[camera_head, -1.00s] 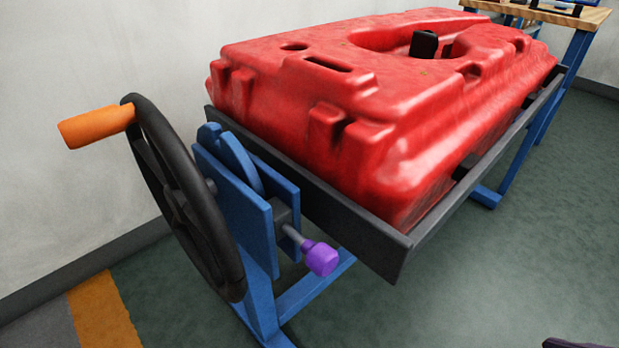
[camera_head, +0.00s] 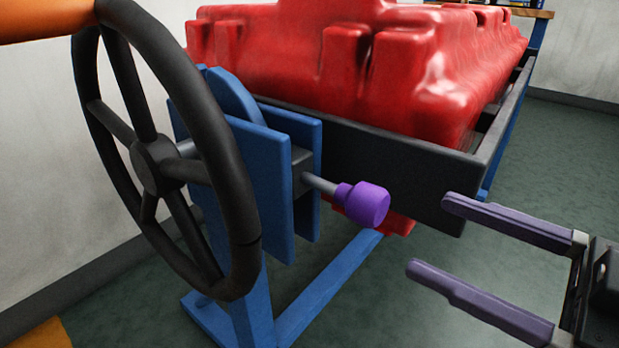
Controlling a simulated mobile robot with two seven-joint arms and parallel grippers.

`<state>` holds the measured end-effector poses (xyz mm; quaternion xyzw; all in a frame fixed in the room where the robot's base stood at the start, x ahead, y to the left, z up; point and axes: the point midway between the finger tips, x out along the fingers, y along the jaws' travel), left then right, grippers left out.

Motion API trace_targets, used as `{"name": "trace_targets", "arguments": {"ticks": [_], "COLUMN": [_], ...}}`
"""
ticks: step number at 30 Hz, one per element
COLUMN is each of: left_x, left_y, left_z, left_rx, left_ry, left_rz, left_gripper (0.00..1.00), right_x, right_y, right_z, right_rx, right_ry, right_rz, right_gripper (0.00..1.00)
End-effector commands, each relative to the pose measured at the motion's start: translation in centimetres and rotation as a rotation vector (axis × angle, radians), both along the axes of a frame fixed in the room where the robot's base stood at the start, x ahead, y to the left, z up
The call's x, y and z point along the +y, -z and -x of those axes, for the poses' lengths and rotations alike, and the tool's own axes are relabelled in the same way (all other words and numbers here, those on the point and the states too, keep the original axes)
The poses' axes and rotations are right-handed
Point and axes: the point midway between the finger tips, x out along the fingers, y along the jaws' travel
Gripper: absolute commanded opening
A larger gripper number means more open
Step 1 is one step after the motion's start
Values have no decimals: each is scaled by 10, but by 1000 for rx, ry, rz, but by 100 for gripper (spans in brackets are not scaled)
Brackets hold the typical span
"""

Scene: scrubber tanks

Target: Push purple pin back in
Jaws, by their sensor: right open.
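The purple pin (camera_head: 362,203) has a purple knob on a grey shaft. The shaft sticks out to the right from a dark block on the blue bracket (camera_head: 264,183), with a length of bare shaft showing. My right gripper (camera_head: 430,235) comes in from the right with two purple-grey fingers spread apart and nothing between them. Its fingertips are to the right of the knob and a little lower in the picture, apart from it. My left gripper is not in view.
A black handwheel (camera_head: 158,165) with an orange handle (camera_head: 45,20) stands left of the bracket. A red tank (camera_head: 400,75) lies in a dark frame (camera_head: 390,175) behind the pin. A blue stand leg (camera_head: 325,290) runs below. Green floor at the lower right is open.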

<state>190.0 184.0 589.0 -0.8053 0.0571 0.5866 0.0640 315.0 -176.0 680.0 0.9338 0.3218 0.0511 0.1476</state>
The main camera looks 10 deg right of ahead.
Motion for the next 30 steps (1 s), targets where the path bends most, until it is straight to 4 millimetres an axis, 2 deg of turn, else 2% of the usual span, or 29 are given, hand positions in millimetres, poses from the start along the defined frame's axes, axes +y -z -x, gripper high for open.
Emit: {"name": "trace_targets", "arguments": {"ticks": [6, 12, 18, 25, 26, 30], "left_x": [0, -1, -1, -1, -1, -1], "left_y": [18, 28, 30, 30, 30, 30], "left_z": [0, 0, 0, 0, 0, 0], "left_rx": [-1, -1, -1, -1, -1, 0], "left_ry": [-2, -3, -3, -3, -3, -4], "left_rz": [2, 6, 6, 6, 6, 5], "left_gripper": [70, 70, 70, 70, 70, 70], "right_x": [26, 43, 51, 51, 51, 51], "right_y": [1, 1, 0, -1, -1, -1], "right_z": [-34, -56, -65, -65, -65, -65], "right_rx": [-8, -3, 0, 1, 1, 1], "right_ry": [0, 0, 1, 1, 0, 0], "right_rz": [-2, -1, 0, 1, 1, 1], "right_gripper": [78, 78, 78, 78, 76, 61]}}
